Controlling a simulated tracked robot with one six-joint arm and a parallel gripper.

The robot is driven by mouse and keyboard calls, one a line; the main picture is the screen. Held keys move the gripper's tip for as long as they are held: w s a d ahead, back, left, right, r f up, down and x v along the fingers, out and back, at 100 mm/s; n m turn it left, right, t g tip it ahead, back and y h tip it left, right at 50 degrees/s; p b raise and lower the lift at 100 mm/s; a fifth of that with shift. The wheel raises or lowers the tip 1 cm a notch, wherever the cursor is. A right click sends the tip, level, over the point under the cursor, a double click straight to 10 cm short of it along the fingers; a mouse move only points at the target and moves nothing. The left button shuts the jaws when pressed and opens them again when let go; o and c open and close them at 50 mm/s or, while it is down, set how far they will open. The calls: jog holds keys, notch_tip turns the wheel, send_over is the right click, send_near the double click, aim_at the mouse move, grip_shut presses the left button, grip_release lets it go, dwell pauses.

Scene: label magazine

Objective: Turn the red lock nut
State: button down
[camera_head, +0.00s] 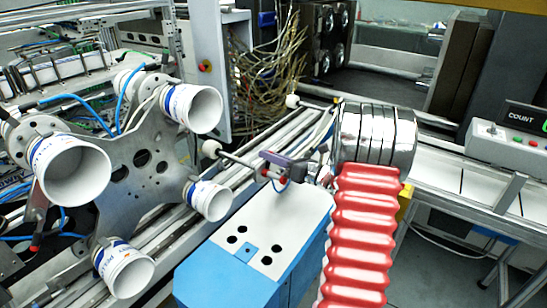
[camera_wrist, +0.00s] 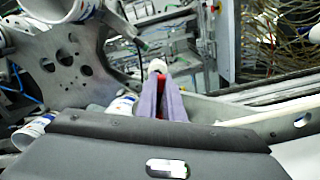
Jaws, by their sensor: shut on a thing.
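The red lock nut (camera_wrist: 161,104) shows as a small patch of red between the two purple fingers of my gripper (camera_wrist: 161,82) in the wrist view. The fingers are closed around it and hide most of it. In the head view my gripper (camera_head: 268,158) is at the near end of a thin dark rod (camera_head: 236,160), above the blue and white box. A small spot of red shows just below the fingers there. A white knob (camera_head: 211,148) is on the rod's far end; it also shows just beyond the fingertips in the wrist view (camera_wrist: 157,66).
A metal star-shaped plate (camera_head: 140,165) with several white cups stands at left, close to the rod. The blue and white box (camera_head: 262,232) lies below my gripper. Rails run behind it. Loose cables (camera_head: 268,75) hang at the back. A counter panel (camera_head: 508,140) is at right.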

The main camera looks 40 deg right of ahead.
jog(key=shift+f, duration=0.1)
jog(key=c, duration=1.9)
grip_release()
jog(key=shift+s, duration=0.1)
jog(key=shift+o, duration=0.2)
jog(key=v, duration=1.3)
jog(key=shift+s+d, duration=0.2)
jog(key=shift+s, duration=0.15)
jog(key=shift+c, duration=0.4)
